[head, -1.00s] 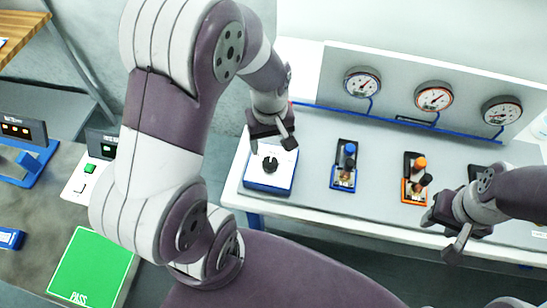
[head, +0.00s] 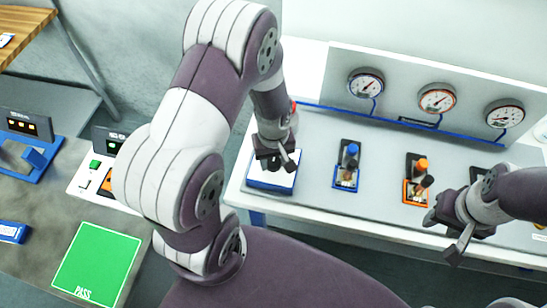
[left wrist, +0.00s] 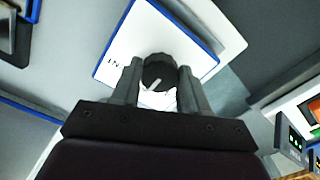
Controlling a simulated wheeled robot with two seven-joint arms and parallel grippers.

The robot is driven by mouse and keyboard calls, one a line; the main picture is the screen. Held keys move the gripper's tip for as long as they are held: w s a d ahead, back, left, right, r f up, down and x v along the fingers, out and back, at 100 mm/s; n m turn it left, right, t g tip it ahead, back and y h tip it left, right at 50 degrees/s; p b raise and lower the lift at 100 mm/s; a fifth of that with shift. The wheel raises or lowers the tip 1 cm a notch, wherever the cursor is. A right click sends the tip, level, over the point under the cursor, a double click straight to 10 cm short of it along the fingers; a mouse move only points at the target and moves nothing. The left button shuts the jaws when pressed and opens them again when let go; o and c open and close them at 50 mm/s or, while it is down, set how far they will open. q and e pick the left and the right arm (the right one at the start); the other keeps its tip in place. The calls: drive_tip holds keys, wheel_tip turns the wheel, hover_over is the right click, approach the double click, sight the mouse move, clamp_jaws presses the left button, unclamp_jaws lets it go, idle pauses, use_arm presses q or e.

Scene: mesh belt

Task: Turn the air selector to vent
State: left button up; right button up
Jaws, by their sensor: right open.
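The air selector is a white box with blue edges (head: 270,180) at the left end of the bench in the head view. In the left wrist view its white face (left wrist: 122,48) carries letters starting "IN" and a round black knob (left wrist: 158,68) with a light pointer mark. My left gripper (head: 277,165) is over the box and hides the knob in the head view. In the left wrist view its open fingers (left wrist: 160,82) stand on either side of the knob; I cannot tell whether they touch it. My right gripper (head: 447,235) is open and empty at the bench's front edge.
A blue-handled valve (head: 347,165) and an orange-handled valve (head: 417,180) stand right of the selector. Three gauges, including the left one (head: 366,83), are on the back panel. A green PASS mat (head: 97,262) lies on the left table.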

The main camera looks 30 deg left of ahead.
sight(273, 161)
use_arm(q)
drive_tip(key=shift+m, duration=0.3)
drive_tip(key=m+p, duration=0.1)
drive_tip(key=m, duration=0.2)
drive_tip(key=shift+r, duration=0.1)
drive_tip(key=shift+a+m+p, duration=0.1)
drive_tip(key=shift+m+p, duration=0.25)
drive_tip(key=shift+m, duration=2.35)
drive_tip(key=shift+w, duration=0.1)
drive_tip(key=o, duration=1.1)
drive_tip(key=shift+c, duration=0.2)
wheel_tip(273, 161, up, 13)
drive_tip(key=b, duration=0.1)
drive_tip(key=shift+f+b, duration=0.2)
drive_tip(key=shift+b, duration=0.1)
